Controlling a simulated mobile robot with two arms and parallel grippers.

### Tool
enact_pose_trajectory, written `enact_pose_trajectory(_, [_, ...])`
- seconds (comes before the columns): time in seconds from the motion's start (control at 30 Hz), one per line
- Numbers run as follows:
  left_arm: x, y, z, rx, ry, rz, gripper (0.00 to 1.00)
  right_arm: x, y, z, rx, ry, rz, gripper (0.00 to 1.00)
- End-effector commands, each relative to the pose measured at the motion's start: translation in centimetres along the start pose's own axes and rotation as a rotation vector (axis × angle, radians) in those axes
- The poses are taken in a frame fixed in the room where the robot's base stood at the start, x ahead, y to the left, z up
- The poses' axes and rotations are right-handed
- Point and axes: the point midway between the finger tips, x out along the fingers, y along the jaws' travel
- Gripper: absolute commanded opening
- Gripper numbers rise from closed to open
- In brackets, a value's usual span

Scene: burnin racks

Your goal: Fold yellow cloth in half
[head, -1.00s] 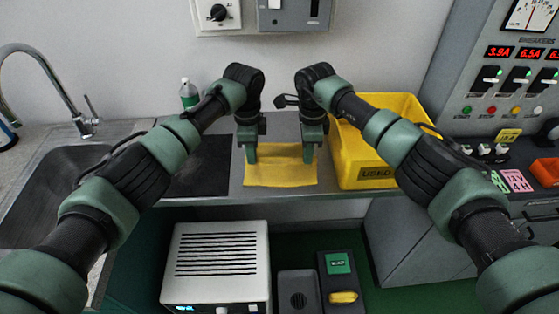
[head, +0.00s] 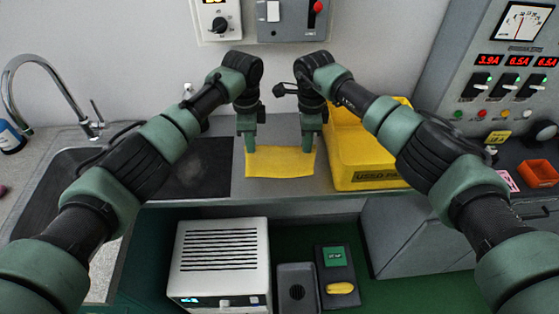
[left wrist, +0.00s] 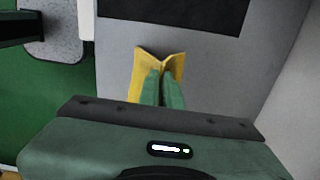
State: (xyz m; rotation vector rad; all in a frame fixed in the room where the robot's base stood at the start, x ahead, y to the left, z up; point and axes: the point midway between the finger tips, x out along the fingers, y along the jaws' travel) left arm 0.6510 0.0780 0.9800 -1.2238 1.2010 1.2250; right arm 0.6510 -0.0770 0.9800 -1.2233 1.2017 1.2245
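The yellow cloth (head: 280,164) is in the middle of the head view, stretched between my two grippers above the grey counter. Its lower edge sags slightly; I cannot tell whether it touches the counter. My left gripper (head: 250,146) is shut on its far left corner. In the left wrist view, the fingers of the left gripper (left wrist: 164,84) are together and the pinched cloth (left wrist: 138,76) flares on both sides of them. My right gripper (head: 308,146) is at the far right corner, its fingers close together on the cloth. The fingertips are partly hidden by the cloth.
A yellow bin (head: 372,172) stands close to the right of the cloth, partly behind my right arm. A dark panel (head: 195,168) lies to the left, beside the sink (head: 45,190). The counter strip (head: 275,190) in front of the cloth is bare. The wall is behind.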

Motion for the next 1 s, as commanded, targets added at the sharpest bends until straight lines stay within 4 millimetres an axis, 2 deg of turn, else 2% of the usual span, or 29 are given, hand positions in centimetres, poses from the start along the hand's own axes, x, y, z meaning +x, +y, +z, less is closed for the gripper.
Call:
enact_pose_trajectory(0.03, [-1.9, 0.0, -0.1, 0.0, 0.001, 0.0, 0.0, -1.9, -0.1, 0.0, 0.001, 0.001, -0.001, 0.0])
enact_pose_trajectory(0.1, [-3.0, 0.0, -0.1, 0.001, 0.001, 0.001, 0.0, -3.1, 0.0, 0.0, 0.001, 0.001, 0.0, 0.0])
enact_pose_trajectory(0.33, [-5.8, 0.1, -0.1, 0.001, 0.001, 0.001, 0.0, -5.9, -0.1, 0.0, 0.001, 0.0, -0.001, 0.0])
enact_pose_trajectory(0.5, [-6.5, 0.0, -0.1, 0.001, 0.0, 0.0, 0.0, -6.6, 0.0, 0.1, 0.001, 0.0, 0.0, 0.0])
enact_pose_trajectory(1.0, [-6.4, -0.1, -0.1, 0.001, 0.0, -0.002, 0.0, -6.5, -0.1, 0.1, 0.001, 0.0, -0.002, 0.0])
